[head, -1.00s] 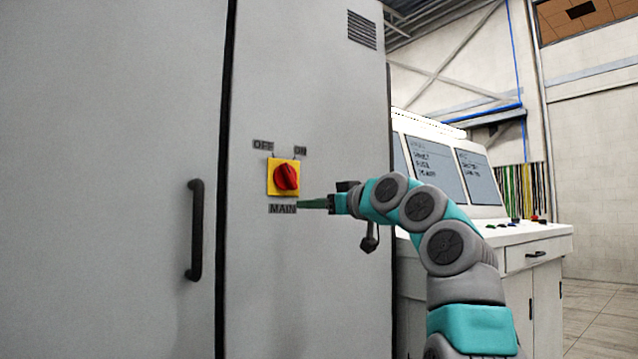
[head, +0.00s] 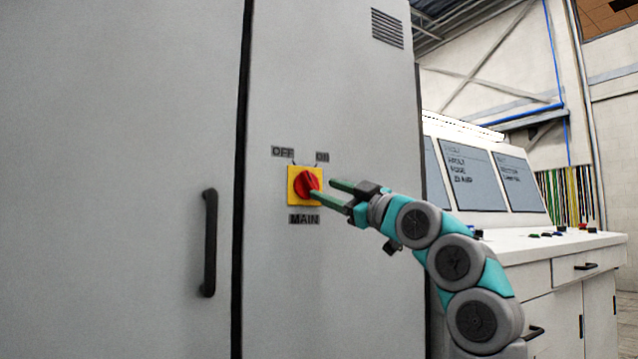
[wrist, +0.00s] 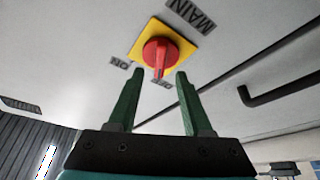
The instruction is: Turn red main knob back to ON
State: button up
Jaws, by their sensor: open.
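The red main knob (head: 306,184) sits on a yellow square plate (head: 292,174) on the grey cabinet front. The OFF label (head: 282,152) is above left, the ON label (head: 322,157) above right, and the MAIN label (head: 304,219) below. In the wrist view the knob (wrist: 158,52) has its grip bar pointing toward the OFF label (wrist: 161,83). My gripper (head: 325,190) is open, right of the knob, its lower finger overlapping the knob's edge in the head view. In the wrist view the knob appears between and beyond the two fingertips; I cannot tell whether they touch.
A black cabinet handle (head: 209,243) is left of the knob, beyond a dark door seam. A vent (head: 387,28) is high on the cabinet. A control console (head: 530,245) with screens and buttons stands at the right. The cabinet front around the plate is flat and clear.

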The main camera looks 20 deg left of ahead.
aim_at(313, 185)
jog(key=shift+p+x, duration=0.45)
jog(key=shift+x, duration=1.65)
grip_shut()
